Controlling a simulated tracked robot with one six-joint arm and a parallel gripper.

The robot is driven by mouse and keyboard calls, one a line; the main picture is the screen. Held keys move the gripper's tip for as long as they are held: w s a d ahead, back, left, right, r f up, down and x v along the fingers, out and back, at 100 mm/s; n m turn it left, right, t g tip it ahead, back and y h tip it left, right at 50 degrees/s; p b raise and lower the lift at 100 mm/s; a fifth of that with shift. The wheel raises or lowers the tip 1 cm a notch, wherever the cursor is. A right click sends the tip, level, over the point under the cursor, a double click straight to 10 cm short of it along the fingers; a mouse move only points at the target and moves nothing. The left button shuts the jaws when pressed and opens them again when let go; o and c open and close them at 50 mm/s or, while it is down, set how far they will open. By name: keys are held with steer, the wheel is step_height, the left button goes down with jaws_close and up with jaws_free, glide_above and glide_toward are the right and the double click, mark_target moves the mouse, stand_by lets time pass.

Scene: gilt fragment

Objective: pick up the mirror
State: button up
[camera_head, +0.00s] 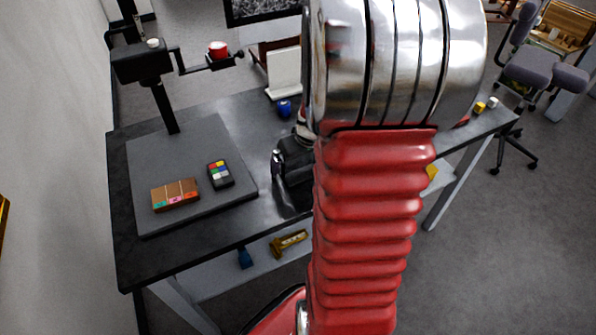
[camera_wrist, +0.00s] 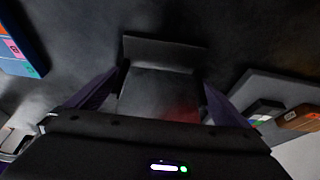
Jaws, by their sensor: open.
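In the wrist view, a dark, glossy, flat panel that looks like the mirror (camera_wrist: 155,95) lies between the fingers of my gripper (camera_wrist: 160,78). It has a faint red reflection on its lower right and a dark raised strip along its far edge. The two fingers stand apart, one on each side of it; I cannot tell whether either touches it. In the head view my gripper (camera_head: 291,168) is low over the black table (camera_head: 245,228), partly hidden by my red and silver arm. I cannot make out the mirror clearly there.
A grey board (camera_head: 150,150) left of my gripper carries a brown box (camera_head: 175,194) and a colour chart (camera_head: 220,174). A blue jar (camera_head: 284,108) and a white panel (camera_head: 284,75) stand behind. A black stand (camera_head: 165,105) holds a red cup (camera_head: 218,49) on its arm.

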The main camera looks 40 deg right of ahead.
steer(key=shift+c, duration=0.5)
steer(key=c, duration=1.2)
steer(key=shift+r, duration=0.15)
steer(key=shift+c, duration=0.2)
step_height(320, 180, up, 10)
